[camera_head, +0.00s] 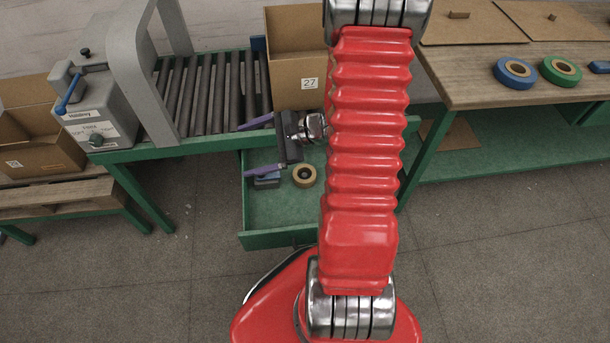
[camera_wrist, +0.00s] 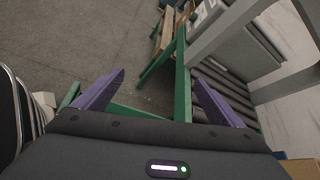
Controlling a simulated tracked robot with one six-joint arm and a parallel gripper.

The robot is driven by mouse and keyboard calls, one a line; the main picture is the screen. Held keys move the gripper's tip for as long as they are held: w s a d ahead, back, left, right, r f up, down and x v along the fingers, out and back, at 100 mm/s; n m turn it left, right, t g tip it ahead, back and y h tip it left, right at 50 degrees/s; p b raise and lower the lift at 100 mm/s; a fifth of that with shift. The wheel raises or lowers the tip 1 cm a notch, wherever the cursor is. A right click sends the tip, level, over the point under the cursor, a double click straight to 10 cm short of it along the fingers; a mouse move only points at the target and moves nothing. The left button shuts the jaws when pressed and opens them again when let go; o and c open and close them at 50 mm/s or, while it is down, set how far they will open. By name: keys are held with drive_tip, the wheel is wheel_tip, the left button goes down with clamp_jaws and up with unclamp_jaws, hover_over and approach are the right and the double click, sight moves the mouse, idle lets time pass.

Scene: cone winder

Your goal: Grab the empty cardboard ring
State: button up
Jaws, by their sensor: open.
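A tan cardboard ring (camera_head: 304,175) with a dark centre lies in the open green drawer (camera_head: 280,215) in the head view. I cannot tell from here whether anything is wound on it. My gripper (camera_head: 242,151) is above the drawer, to the left of the ring in the picture, with its purple fingers pointing left. It is open and empty. In the wrist view my gripper (camera_wrist: 160,76) shows its two fingers wide apart, with floor and a green frame beyond. The ring is not visible in the wrist view.
A small blue-grey object (camera_head: 266,181) lies left of the ring in the drawer. Behind stand a roller conveyor (camera_head: 205,95) and a cardboard box (camera_head: 296,85). A blue roll (camera_head: 500,72) and a green roll (camera_head: 548,70) lie on the right-hand table (camera_head: 470,95).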

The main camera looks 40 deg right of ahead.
drive_tip(key=s+d+f+m+t+h, duration=0.2)
drive_tip(key=s+d+f+m+h, duration=0.1)
drive_tip(key=d+f+m, duration=0.4)
drive_tip(key=s+d+f+m+t+h, duration=0.1)
drive_tip(key=s+d+f+m+h, duration=0.3)
drive_tip(key=d+f+m, duration=0.3)
drive_tip(key=d+f+h, duration=0.1)
drive_tip(key=d+f, duration=0.4)
drive_tip(key=f, duration=0.1)
drive_tip(key=shift+f+t+h, duration=0.3)
drive_tip(key=shift+t+h, duration=0.1)
drive_tip(key=shift+d, duration=0.1)
approach(302, 184)
drive_tip(key=shift+w+d+f, duration=0.2)
drive_tip(key=shift+w+d, duration=0.35)
drive_tip(key=shift+w, duration=0.2)
drive_tip(key=shift+w+d+f, duration=0.15)
drive_tip(key=shift+w+d, duration=0.45)
drive_tip(key=shift+w, duration=0.15)
drive_tip(key=shift+w+d+f, duration=0.2)
drive_tip(key=shift+w+d, duration=0.35)
drive_tip(key=shift+w, duration=0.2)
drive_tip(key=shift+x, duration=0.85)
drive_tip(key=shift+f, duration=0.1)
